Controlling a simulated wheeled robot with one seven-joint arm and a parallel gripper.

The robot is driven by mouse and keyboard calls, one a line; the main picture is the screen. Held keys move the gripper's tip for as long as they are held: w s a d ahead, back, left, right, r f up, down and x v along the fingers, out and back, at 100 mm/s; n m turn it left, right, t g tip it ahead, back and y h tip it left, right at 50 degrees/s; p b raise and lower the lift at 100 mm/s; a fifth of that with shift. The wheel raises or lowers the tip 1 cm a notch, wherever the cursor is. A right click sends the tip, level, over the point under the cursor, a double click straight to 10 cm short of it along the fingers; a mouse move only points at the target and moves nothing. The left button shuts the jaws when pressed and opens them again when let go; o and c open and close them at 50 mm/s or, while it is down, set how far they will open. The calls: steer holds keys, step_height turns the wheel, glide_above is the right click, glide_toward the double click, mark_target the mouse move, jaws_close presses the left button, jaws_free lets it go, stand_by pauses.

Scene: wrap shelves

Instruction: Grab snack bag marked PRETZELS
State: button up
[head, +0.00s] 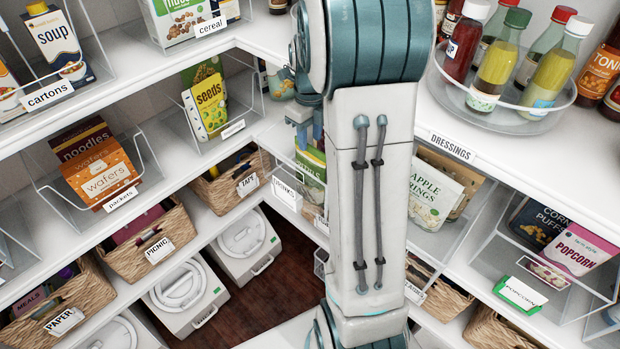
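No bag with a readable PRETZELS marking shows in the head view. My gripper (304,135) is partly visible left of my large arm link, in front of the corner shelves. Its fingers are small and overlapped by my arm, so I cannot tell whether it is open or shut. Behind it, a green and yellow bag (312,160) stands in a clear bin, its print partly hidden. The bin's label (286,194) is not clearly readable. Other bags are a yellow seeds bag (207,105), an apple rings bag (433,197) and a pink popcorn bag (578,249).
My arm hides much of the corner. A clear turntable (452,92) of bottles stands on the upper right shelf. White lidded containers (243,237) stand below. Dark wooden floor (285,290) shows at the bottom.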

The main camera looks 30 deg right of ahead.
mark_target(310, 145)
steer(key=shift+s+f+p, duration=0.1)
steer(key=shift+f+p, duration=0.7)
steer(key=shift+f, duration=1.9)
jaws_close()
